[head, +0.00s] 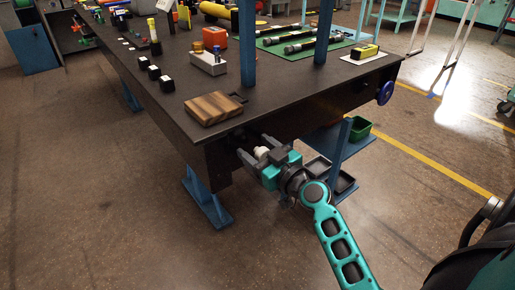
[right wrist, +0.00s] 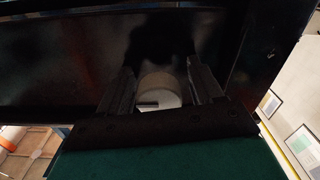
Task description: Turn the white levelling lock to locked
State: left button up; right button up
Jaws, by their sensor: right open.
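The white levelling lock (head: 262,152) is a small white round knob at the front side of the dark workbench, below its top. In the right wrist view it is a pale round knob (right wrist: 158,88) with a dark mark on its face. My right gripper (head: 258,148) is open, with one finger on each side of the knob. The wrist view shows the knob between the two fingers (right wrist: 160,90); I cannot tell whether they touch it. The gripper body hides the knob's lower part. My left gripper is not in view.
A wooden block (head: 214,108) lies on the bench corner above the gripper. A blue handwheel (head: 385,93) sits on the bench's right end. Blue bench legs (head: 207,200) and a low shelf with a black tray (head: 335,178) and green bin (head: 359,128) are nearby. Open floor lies in front.

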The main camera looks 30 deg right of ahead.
jog(key=c, duration=1)
jog(key=shift+c, duration=0.2)
